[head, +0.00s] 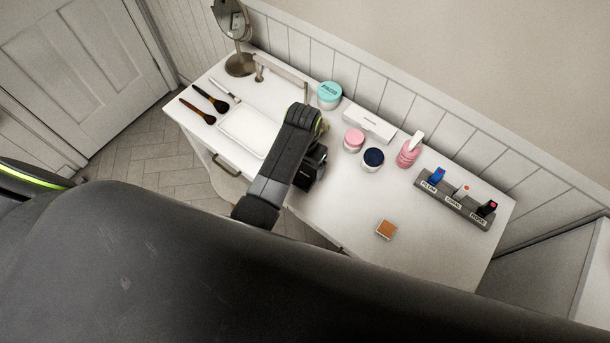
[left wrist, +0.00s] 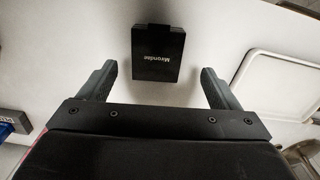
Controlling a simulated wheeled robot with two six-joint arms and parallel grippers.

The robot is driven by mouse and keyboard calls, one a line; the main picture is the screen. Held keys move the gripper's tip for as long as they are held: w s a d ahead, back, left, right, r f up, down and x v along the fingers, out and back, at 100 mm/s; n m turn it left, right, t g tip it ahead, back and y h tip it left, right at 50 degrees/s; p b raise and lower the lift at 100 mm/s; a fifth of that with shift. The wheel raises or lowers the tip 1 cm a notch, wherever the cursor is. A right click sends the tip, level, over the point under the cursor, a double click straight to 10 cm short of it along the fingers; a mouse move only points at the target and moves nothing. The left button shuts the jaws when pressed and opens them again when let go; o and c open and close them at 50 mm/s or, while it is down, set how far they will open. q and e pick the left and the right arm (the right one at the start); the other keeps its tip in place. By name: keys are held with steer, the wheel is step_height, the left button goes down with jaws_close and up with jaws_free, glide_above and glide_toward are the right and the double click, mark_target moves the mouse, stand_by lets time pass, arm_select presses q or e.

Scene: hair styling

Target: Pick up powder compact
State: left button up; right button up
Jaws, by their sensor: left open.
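A black rectangular case (left wrist: 158,52) with white lettering lies on the white tabletop in the left wrist view. It may be the powder compact. My left gripper (left wrist: 158,72) is open, with its two fingers apart to either side of the case's near end. I see no contact between the fingers and the case. In the head view my left gripper (head: 312,160) is over the middle of the table, partly hidden by its own arm. My right gripper is not in view.
A white tray (head: 240,146) and several brushes (head: 210,98) lie left of my arm. A mirror (head: 240,64) stands at the far left. Behind are a teal jar (head: 329,95), pink jar (head: 354,139), dark-lidded jar (head: 373,158), pink bottle (head: 408,154) and grey lipstick stand (head: 455,203).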

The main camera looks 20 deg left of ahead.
mark_target(305, 174)
arm_select(q)
steer(key=shift+d+f+p, duration=0.2)
steer(key=shift+f+p, duration=0.2)
steer(key=shift+f, duration=2.3)
steer(key=c, duration=1.1)
steer(key=shift+r, duration=0.1)
steer(key=shift+c, duration=0.2)
